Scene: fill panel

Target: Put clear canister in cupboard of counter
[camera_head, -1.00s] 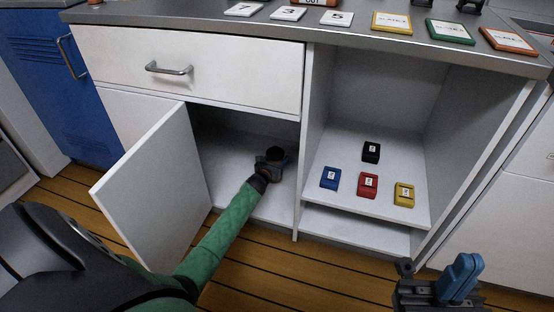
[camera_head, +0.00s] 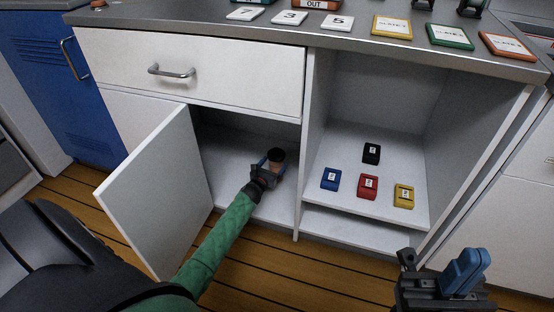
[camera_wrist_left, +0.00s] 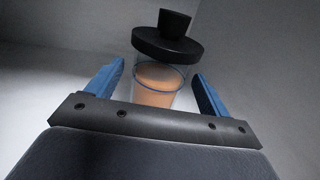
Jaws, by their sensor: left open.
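The clear canister (camera_wrist_left: 158,84) has a black lid with a knob and orange-brown contents. It stands on the floor of the open cupboard (camera_head: 222,145), and its dark lid shows in the head view (camera_head: 276,155). My left gripper (camera_head: 268,168) reaches into the cupboard. In the left wrist view its blue fingers (camera_wrist_left: 158,85) are spread, one on each side of the canister, with gaps between. My right gripper (camera_head: 448,280) is at the lower right, outside the counter (camera_head: 300,30); its jaw opening is not clear.
The cupboard door (camera_head: 160,190) stands open left of my arm. A divider separates the cupboard from an open shelf (camera_head: 345,195) with blue, red, yellow and black blocks. Several labelled plates lie on the countertop. A closed drawer (camera_head: 190,70) is above the cupboard.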

